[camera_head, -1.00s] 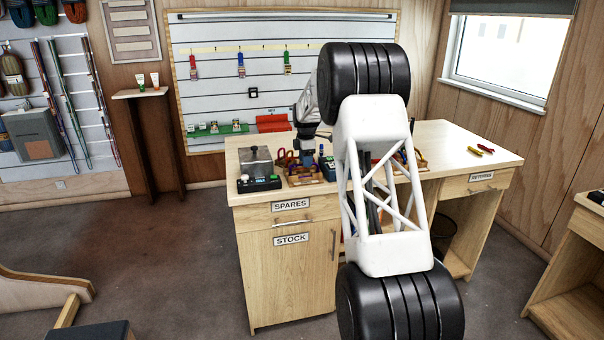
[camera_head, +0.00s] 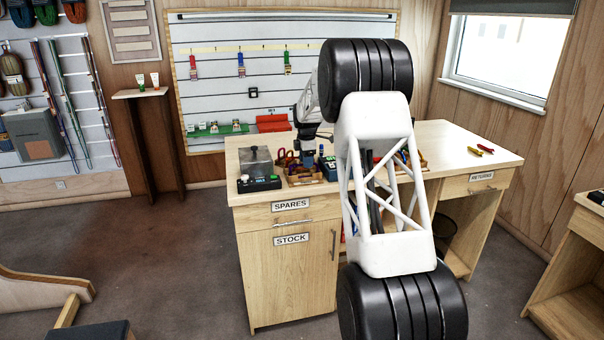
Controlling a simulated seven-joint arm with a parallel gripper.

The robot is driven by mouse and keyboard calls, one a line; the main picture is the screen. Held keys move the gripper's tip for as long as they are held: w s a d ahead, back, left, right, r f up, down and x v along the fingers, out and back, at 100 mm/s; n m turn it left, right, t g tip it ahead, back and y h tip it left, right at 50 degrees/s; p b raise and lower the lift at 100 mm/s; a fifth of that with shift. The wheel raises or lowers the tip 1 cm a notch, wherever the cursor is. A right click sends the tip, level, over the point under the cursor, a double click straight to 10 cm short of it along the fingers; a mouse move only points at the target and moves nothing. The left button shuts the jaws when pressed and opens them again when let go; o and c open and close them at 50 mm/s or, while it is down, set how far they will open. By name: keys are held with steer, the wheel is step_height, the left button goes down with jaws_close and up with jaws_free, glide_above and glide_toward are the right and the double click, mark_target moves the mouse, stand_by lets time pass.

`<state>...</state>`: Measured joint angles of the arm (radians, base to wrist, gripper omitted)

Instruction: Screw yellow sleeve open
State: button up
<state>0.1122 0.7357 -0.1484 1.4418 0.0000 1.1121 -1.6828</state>
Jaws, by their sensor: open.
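My gripper (camera_head: 307,156) is small in the view, above the left part of the desk, close over the carabiners there; its fingers are partly lost against them. Several coloured carabiners (camera_head: 285,158) are at a wooden rack (camera_head: 303,180) on the desk, some with orange or purple parts. I cannot make out a yellow sleeve among them or tell whether one is screwed open. My white and black arm hides the middle of the desk and part of a second group of colourful gear (camera_head: 404,160).
A grey box with a black base (camera_head: 259,172) stands left of the rack. A blue block (camera_head: 328,168) stands right of it. Yellow and red tools (camera_head: 481,149) lie at the desk's right. The right part of the desktop (camera_head: 465,135) is largely clear.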

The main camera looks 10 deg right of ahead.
steer(key=shift+s, duration=0.75)
stand_by(0.3)
steer(key=shift+f, duration=1.45)
stand_by(0.4)
steer(key=shift+w, duration=1.15)
steer(key=shift+r, duration=0.15)
steer(key=shift+s+a+r, duration=0.1)
steer(key=shift+s+r, duration=0.15)
steer(key=shift+r, duration=0.4)
steer(key=shift+s+r, duration=0.2)
steer(key=shift+r, duration=0.45)
steer(key=shift+s, duration=0.35)
steer(key=shift+s, duration=0.35)
